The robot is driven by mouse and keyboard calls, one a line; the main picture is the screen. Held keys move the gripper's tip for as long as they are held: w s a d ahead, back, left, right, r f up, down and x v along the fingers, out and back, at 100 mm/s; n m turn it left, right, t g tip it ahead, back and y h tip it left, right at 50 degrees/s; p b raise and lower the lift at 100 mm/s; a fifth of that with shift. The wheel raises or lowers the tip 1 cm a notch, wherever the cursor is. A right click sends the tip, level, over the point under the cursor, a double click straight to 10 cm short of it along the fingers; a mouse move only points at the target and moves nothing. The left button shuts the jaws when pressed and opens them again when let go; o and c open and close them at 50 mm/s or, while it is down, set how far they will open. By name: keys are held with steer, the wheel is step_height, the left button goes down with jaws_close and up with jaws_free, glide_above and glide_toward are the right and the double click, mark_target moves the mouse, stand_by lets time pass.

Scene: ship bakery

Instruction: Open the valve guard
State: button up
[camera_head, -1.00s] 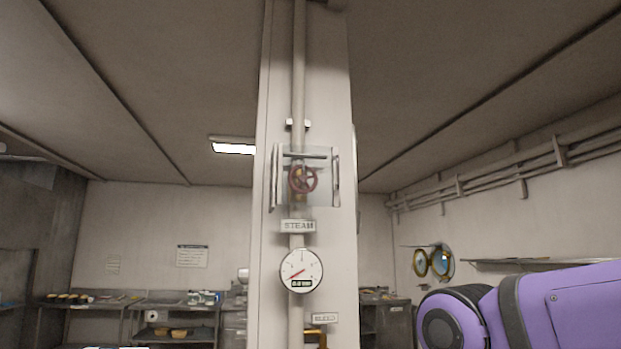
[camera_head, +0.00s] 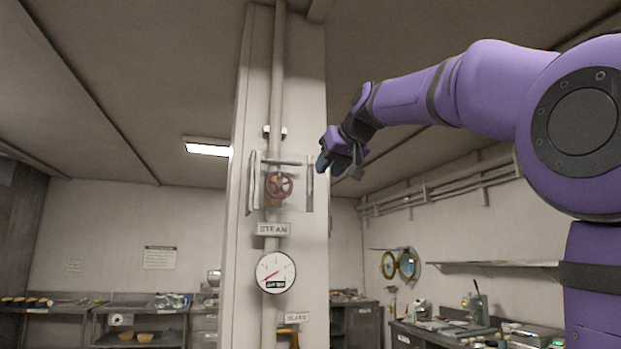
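The valve guard (camera_head: 297,190) is a clear panel with metal bars at its left and right sides, mounted on the pale column. It stands in front of a red valve wheel (camera_head: 279,185), which shows through it. My gripper (camera_head: 325,167) is at the upper right of the guard, near its right-hand bar (camera_head: 309,188). I cannot tell whether it touches the bar. The fingers are small and seen from the side, so their opening is unclear.
A pipe (camera_head: 276,75) runs down the column (camera_head: 307,90). Below the guard are a STEAM label (camera_head: 272,229), a round gauge (camera_head: 276,272) and a lower label (camera_head: 291,317). Counters stand at the back left and right. A wall shelf (camera_head: 490,264) is at right.

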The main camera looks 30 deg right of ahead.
mark_target(312, 190)
step_height(312, 190, up, 4)
steer(key=w+d, duration=0.1)
steer(key=d, duration=0.1)
steer(key=shift+t+h, duration=0.3)
steer(key=shift+t, duration=0.1)
steer(key=x, duration=1)
steer(key=shift+w+a+f, duration=0.15)
steer(key=shift+w+a, duration=0.1)
steer(key=shift+w, duration=0.05)
steer(key=shift+c, duration=0.2)
jaws_close()
